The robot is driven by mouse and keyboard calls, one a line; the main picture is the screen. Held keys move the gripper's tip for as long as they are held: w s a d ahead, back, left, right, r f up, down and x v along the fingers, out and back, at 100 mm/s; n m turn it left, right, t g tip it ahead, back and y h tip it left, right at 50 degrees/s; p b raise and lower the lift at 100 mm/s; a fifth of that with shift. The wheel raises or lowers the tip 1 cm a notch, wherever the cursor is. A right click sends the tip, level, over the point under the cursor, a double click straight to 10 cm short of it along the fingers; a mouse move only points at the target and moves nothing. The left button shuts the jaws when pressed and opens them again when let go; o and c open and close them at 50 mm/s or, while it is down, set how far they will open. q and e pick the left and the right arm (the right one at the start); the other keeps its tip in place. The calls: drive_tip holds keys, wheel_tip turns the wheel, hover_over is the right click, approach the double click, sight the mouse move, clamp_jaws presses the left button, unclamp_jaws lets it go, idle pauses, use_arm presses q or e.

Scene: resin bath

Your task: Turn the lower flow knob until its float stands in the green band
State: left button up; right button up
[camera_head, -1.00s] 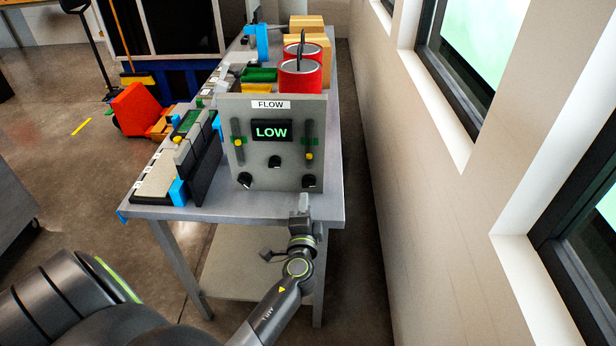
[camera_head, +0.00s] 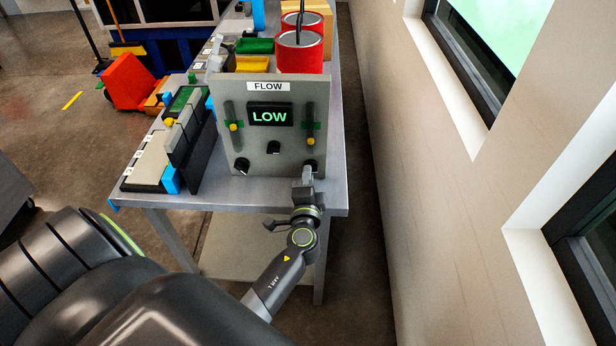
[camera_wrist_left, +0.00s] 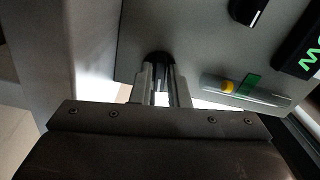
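The grey flow panel (camera_head: 272,90) stands upright on the bench, its display (camera_head: 269,116) reading LOW. The right slot has a yellow float (camera_head: 310,139) below its green band (camera_head: 319,125); the left float (camera_head: 233,127) is level with its green band. Black knobs sit at lower left (camera_head: 242,166), at middle (camera_head: 273,147) and at lower right (camera_head: 310,164). My left gripper (camera_head: 308,175) is at the lower right knob. In the left wrist view its fingers (camera_wrist_left: 160,82) stand apart in front of that knob (camera_wrist_left: 158,57); contact is unclear. My right gripper is out of view.
Red cans (camera_head: 300,52) and yellow and green bins (camera_head: 252,63) stand behind the panel. A tray-like unit (camera_head: 150,160) with blue parts stands left of it. The wall with windows (camera_head: 420,130) runs along the right. The bench's front strip (camera_head: 240,191) is clear.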

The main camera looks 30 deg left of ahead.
use_arm(q)
clamp_jaws()
drive_tip(key=m, duration=0.4)
drive_tip(key=shift+r+m, duration=0.15)
drive_tip(key=shift+m, duration=0.25)
drive_tip(key=m+p, duration=0.1)
drive_tip(key=m, duration=0.3)
drive_tip(key=shift+r, duration=0.15)
drive_tip(key=m+p, duration=0.2)
drive_tip(key=m, duration=0.3)
drive_tip(key=shift+w+d+r+m, duration=0.1)
drive_tip(key=shift+m, duration=0.3)
drive_tip(key=m+p, duration=0.1)
drive_tip(key=m, duration=0.3)
drive_tip(key=shift+d, duration=0.1)
drive_tip(key=shift+m+p, duration=0.3)
drive_tip(key=shift+p, duration=0.05)
